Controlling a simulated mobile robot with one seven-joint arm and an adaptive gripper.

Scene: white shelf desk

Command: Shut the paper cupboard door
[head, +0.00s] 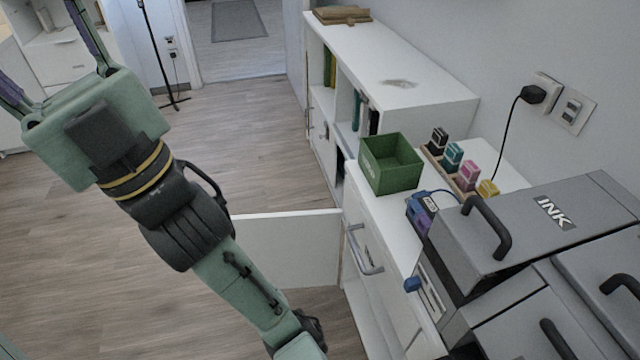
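A white cupboard door (285,245) stands open. It sticks out to the left from the front of the white desk unit, over the wooden floor. Its right edge meets the unit below the green box. My arm crosses in front of the door's left and lower part and hides some of it. The cupboard's inside is not visible. My arm runs from the upper left down to the bottom middle edge.
The white desk unit has a metal handle (362,250) on its front. On it stand a green box (390,163), several ink bottles (462,165) and a grey ink printer (540,225). A low white shelf (400,65) stands behind. Floor (260,130) left of the units is clear.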

